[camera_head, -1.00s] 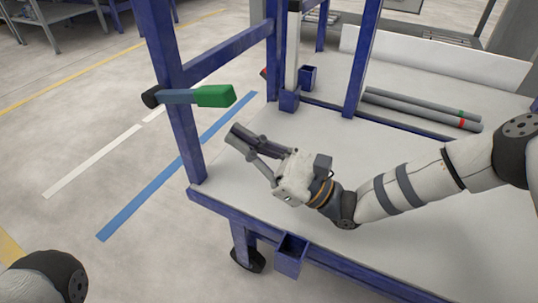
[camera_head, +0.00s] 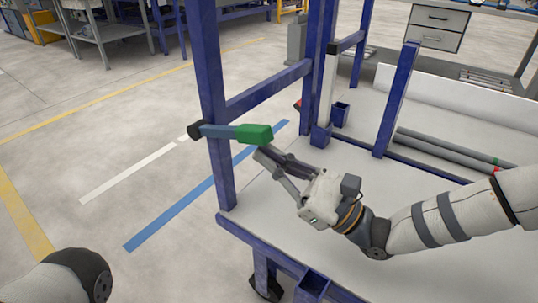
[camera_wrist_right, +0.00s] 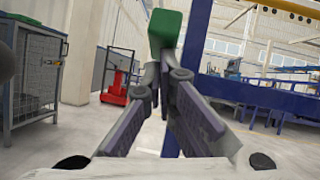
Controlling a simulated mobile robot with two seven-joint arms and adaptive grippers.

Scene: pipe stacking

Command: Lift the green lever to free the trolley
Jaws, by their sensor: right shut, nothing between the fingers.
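The lever has a green block handle (camera_head: 255,134) on a grey-blue bar that sticks out roughly level to the right from a dark pivot on the blue post of the trolley (camera_head: 226,185). My right gripper (camera_head: 262,154) is shut and empty, its fingertips just below the green handle in the head view. In the right wrist view the green handle (camera_wrist_right: 165,30) stands just beyond the closed fingertips (camera_wrist_right: 163,75). I cannot tell whether they touch it. Part of my left arm shows at the lower left; its gripper is out of view.
Two grey pipes (camera_head: 450,150) lie on the trolley's white deck at the right. Blue uprights (camera_head: 397,100) and small blue sockets (camera_head: 320,137) stand beyond my gripper. Open floor with a blue line (camera_head: 190,205) lies to the left.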

